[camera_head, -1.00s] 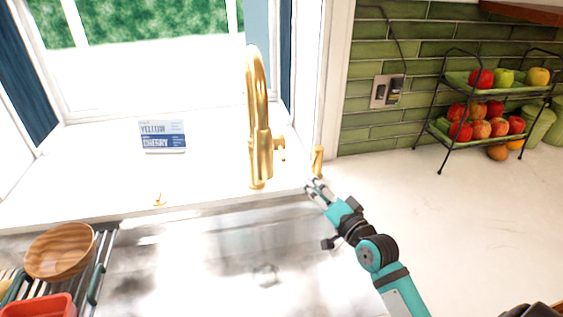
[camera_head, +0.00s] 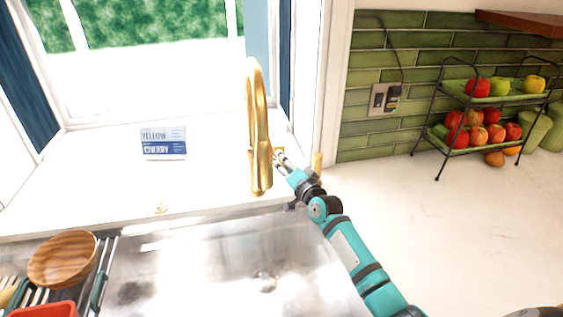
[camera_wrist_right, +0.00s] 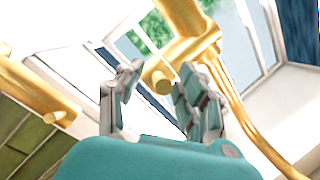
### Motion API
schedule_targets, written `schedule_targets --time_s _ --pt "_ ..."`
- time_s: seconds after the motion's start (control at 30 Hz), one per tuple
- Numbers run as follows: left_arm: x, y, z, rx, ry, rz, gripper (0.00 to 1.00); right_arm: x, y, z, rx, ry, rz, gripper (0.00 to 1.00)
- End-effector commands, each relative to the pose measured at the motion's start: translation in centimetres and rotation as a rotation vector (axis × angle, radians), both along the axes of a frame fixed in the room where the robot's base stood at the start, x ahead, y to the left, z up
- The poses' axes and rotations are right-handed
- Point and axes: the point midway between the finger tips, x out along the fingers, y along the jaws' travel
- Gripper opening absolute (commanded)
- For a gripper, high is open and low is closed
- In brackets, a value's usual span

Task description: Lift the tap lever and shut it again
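The gold tap (camera_head: 259,130) stands upright behind the sink, in front of the window. My right gripper (camera_head: 279,158) is at the right side of the tap's body, where the lever sits; in the head view the gripper largely hides the lever. In the right wrist view the gripper (camera_wrist_right: 158,85) has its fingers apart, with the round end of the tap lever (camera_wrist_right: 160,78) showing between and just beyond them. I cannot tell whether a finger touches it. My left gripper is not in view.
A short gold fixture (camera_head: 317,165) stands right of the tap, close to my right arm. The steel sink (camera_head: 200,265) lies in front. A dish rack with a wooden bowl (camera_head: 63,259) is at left. A fruit stand (camera_head: 440,120) is at right.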

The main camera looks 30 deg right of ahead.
Motion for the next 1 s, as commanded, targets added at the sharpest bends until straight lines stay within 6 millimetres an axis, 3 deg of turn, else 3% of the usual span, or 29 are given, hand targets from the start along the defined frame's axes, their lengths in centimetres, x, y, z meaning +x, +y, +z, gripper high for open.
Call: schedule_targets --time_s 0.37,0.67,1.0 --pt "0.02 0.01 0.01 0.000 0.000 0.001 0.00 0.62 -0.01 -0.02 0.000 0.001 -0.001 0.38" --pt "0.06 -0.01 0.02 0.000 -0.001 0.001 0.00 0.59 0.00 -0.02 0.000 0.001 -0.001 0.00" --pt "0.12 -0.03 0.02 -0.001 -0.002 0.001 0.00 0.58 0.00 -0.05 0.000 0.001 0.000 0.00"
